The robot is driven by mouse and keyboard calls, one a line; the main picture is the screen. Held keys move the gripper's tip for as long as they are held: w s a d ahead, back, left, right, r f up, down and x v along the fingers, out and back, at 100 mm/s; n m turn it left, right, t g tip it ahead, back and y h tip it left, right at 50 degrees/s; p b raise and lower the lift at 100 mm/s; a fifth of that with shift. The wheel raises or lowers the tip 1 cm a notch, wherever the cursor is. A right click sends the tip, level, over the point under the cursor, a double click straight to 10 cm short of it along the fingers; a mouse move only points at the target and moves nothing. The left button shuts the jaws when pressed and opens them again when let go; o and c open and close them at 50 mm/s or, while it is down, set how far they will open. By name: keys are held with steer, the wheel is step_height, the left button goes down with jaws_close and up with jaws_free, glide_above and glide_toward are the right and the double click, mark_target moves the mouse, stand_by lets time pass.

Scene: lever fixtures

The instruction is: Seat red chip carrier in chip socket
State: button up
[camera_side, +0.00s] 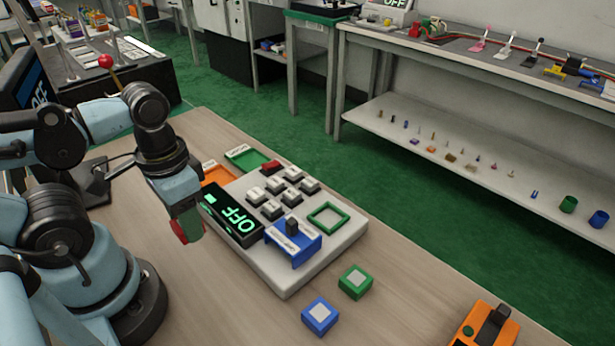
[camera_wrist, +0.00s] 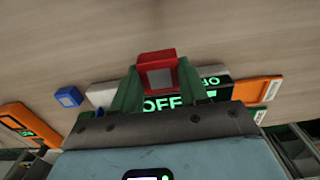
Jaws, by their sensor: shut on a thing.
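The red chip carrier (camera_wrist: 157,58), a red block with a grey square face, is held between the two fingers of my gripper (camera_wrist: 158,86) in the wrist view. In the side view my gripper (camera_side: 188,222) hangs left of the grey console, and a red side of the carrier (camera_side: 178,231) shows. The console (camera_side: 285,282) has a dark display (camera_side: 232,216) reading OFF, a green square frame (camera_side: 328,216), and a blue block with a black lever (camera_side: 293,245). No label plainly marks the chip socket; the green frame looks empty. The carrier is apart from the console.
A green chip block (camera_side: 355,282) and a blue chip block (camera_side: 320,315) lie on the table before the console. An orange device (camera_side: 485,328) stands at the front right. An orange tray (camera_side: 218,173) and green tray (camera_side: 248,157) lie behind the console. Several keys (camera_side: 285,188) rise from its top.

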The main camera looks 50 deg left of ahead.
steer(key=a+f, duration=0.1)
steer(key=a, duration=0.1)
steer(key=w+a+f, duration=0.1)
steer(key=a, duration=0.1)
steer(key=a+f, duration=0.2)
steer(key=shift+w+a, duration=0.15)
steer(key=shift+a, duration=0.15)
steer(key=shift+f, duration=1.95)
steer(key=shift+f, duration=0.15)
steer(key=o, duration=1)
steer(key=shift+r, duration=6.05)
steer(key=w+t, duration=0.1)
steer(key=w, duration=0.1)
steer(key=w+d+t, duration=0.1)
steer(key=w+t, duration=0.1)
steer(key=w, duration=0.1)
steer(key=shift+w+d+f+y, duration=0.1)
steer(key=shift+w+d+y, duration=0.2)
steer(key=shift+d, duration=0.05)
steer(key=shift+o, duration=0.6)
steer(key=w+d+r+t, duration=0.1)
steer(key=w+d+t, duration=0.3)
steer(key=w, duration=0.3)
steer(key=shift+d+r, duration=0.25)
steer(key=shift+r, duration=0.05)
